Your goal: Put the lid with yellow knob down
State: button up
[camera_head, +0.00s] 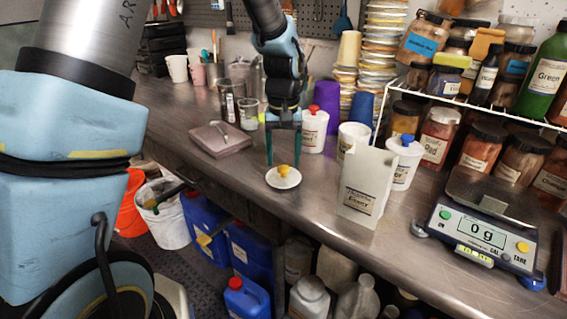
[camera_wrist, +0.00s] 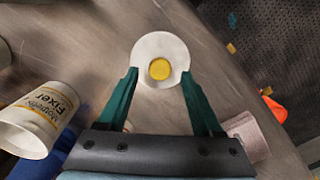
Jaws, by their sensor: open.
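The lid with yellow knob (camera_head: 283,179) is a small white disc lying flat on the metal bench near its front edge. In the wrist view the white lid (camera_wrist: 152,46) and its yellow knob (camera_wrist: 160,69) show just beyond and between my fingertips. My gripper (camera_head: 283,160) points down over the lid, with its two green fingers spread wide. It also shows in the wrist view (camera_wrist: 159,76), with a gap between each finger and the knob. Nothing is held.
A white pot with red knob (camera_head: 313,134), a white pot (camera_head: 345,146) and a white pot with blue knob (camera_head: 402,169) stand behind. A white upright holder (camera_head: 367,176) stands right of the lid, and a scale (camera_head: 481,238) further right. A flat grey-pink box (camera_head: 219,142) lies left.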

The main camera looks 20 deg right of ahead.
aim_at(284, 167)
notch_tip(284, 167, up, 10)
jog(key=b, duration=0.1)
jog(key=s+a+f+n, duration=0.1)
jog(key=a+f, duration=0.1)
jog(key=a, duration=0.8)
jog(key=s+a+f+n+t, duration=0.1)
jog(key=a+f, duration=0.2)
jog(key=a, duration=0.7)
jog(key=s+a+f+n, duration=0.1)
jog(key=s+a+f, duration=0.1)
jog(key=a, duration=0.8)
jog(key=shift+a+f+t, duration=0.15)
jog(key=shift+f+t, duration=0.15)
jog(key=shift+f, duration=0.1)
jog(key=shift+o, duration=0.2)
